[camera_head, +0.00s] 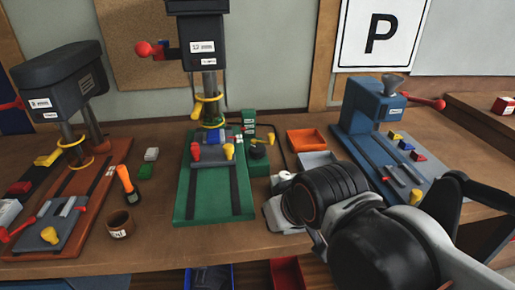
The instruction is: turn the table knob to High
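A small black round knob (258,150) shows on a green control box (250,128) at the right side of the green drill press base (213,200). The box carries small pale labels, too small to read, and the knob's setting cannot be made out. My gripper (276,198) is in front of and to the right of the knob, apart from it in the picture. My black wrist hides most of the gripper, and only pale grey parts show at its left side. I cannot tell whether its fingers are open or shut.
Orange (306,140) and grey (316,160) trays sit behind my wrist. A blue machine (375,120) stands at right, a dark drill press (60,85) at left. A brown cup (120,224) and an orange-handled screwdriver (126,182) are on the workbench (150,250).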

